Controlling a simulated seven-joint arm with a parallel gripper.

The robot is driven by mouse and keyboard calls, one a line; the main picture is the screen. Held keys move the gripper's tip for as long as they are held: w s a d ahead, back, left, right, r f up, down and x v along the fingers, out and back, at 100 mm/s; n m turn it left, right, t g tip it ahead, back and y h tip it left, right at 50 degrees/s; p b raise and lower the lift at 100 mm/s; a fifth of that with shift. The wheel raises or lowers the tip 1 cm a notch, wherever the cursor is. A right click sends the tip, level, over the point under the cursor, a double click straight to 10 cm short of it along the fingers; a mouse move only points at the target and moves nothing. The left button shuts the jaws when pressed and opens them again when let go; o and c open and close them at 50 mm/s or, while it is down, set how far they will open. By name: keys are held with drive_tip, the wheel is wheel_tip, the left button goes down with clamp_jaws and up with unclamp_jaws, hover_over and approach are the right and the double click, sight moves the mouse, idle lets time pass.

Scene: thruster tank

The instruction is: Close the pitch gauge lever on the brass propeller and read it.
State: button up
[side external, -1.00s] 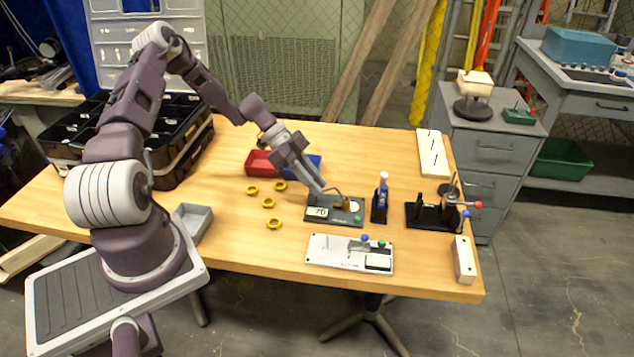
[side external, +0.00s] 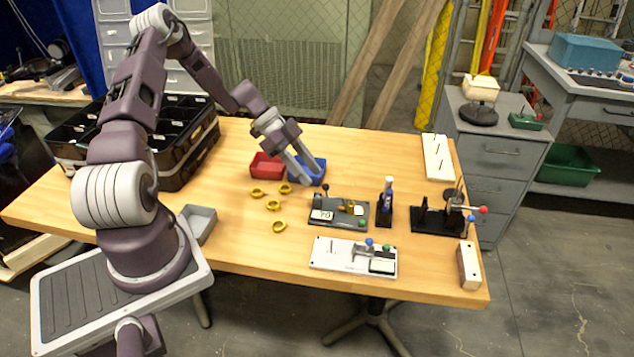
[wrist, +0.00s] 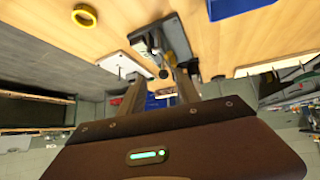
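The pitch gauge is a dark plate (side external: 338,222) on the table with a small white display (side external: 322,215); its digits are too small to read surely. A small brass propeller (side external: 350,208) sits on its right half. A lever with a black knob (side external: 325,187) stands up at the plate's back left; the knob also shows in the wrist view (wrist: 163,74). My gripper (side external: 312,182) is just left of and above the knob, its fingers pointing down and right. In the wrist view its fingers (wrist: 160,88) stand apart with nothing held between them.
Several yellow rings (side external: 273,206) lie left of the gauge. Red (side external: 266,165) and blue (side external: 317,167) trays are behind it. A bottle in a black holder (side external: 385,215) stands close on its right. A white fixture board (side external: 330,258) lies in front. A grey tray (side external: 200,222) is at left.

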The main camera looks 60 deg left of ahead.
drive_tip(key=shift+v, duration=1.15)
